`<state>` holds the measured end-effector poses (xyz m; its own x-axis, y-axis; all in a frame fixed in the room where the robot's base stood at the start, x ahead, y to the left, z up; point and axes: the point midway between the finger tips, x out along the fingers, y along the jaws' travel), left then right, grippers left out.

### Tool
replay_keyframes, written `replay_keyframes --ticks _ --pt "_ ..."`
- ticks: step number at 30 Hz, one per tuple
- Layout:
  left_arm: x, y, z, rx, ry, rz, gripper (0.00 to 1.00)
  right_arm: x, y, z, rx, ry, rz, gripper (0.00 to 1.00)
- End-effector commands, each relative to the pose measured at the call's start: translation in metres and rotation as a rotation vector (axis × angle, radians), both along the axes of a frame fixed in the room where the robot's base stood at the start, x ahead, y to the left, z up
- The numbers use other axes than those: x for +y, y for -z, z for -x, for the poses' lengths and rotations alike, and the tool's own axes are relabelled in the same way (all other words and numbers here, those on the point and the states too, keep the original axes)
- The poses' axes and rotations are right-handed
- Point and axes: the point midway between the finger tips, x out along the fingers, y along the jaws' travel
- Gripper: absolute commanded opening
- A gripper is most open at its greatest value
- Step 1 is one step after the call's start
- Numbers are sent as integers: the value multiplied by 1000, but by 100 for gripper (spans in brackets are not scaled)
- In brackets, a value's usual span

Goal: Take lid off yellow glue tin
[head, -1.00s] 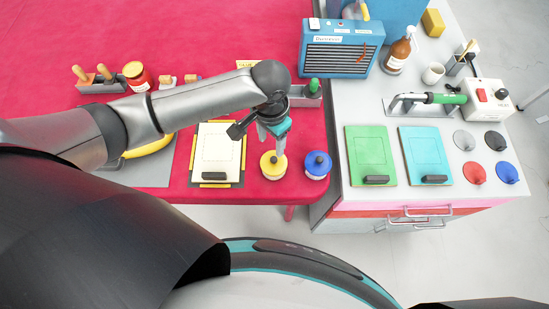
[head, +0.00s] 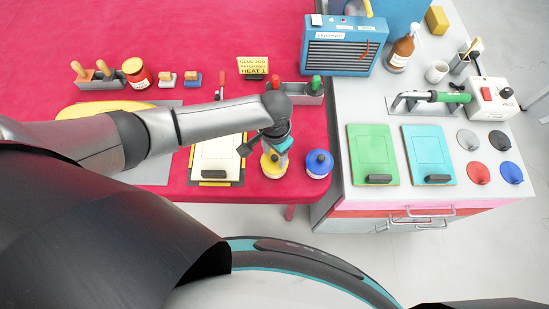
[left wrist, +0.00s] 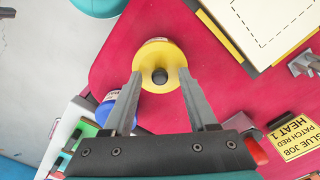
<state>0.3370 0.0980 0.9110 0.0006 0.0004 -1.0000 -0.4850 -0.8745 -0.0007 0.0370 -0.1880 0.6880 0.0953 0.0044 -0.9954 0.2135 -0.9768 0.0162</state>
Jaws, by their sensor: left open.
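The yellow glue tin (head: 268,173) stands near the front edge of the red table, partly hidden by my left gripper in the head view. In the left wrist view its round yellow lid (left wrist: 157,58) with a dark central knob (left wrist: 159,76) shows from above. The lid is on the tin. My left gripper (left wrist: 158,95) points down over the tin, open, with its fingers apart on either side of the knob in the picture. I cannot tell whether they touch the lid. It also shows in the head view (head: 272,152). My right gripper is not in view.
The blue-lidded tin (head: 318,163) stands close to the right of the yellow one. A framed cream board (head: 216,160) lies to the left. A yellow sign (head: 253,67) and a grey holder (head: 299,93) stand behind. The grey cabinet top (head: 356,100) adjoins at right.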

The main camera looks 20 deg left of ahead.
Motion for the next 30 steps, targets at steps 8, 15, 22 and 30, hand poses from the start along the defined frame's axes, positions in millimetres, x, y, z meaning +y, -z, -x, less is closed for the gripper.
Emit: replay_keyframes --ticks 8,15,22,30 --pt "0 0 0 0 0 1 39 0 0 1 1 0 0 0" --pt "0 0 0 1 0 0 12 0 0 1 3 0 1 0" --pt "0 -1 0 1 -1 0 0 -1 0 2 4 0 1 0" --pt "0 -1 0 0 -1 1 0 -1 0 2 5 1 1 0"
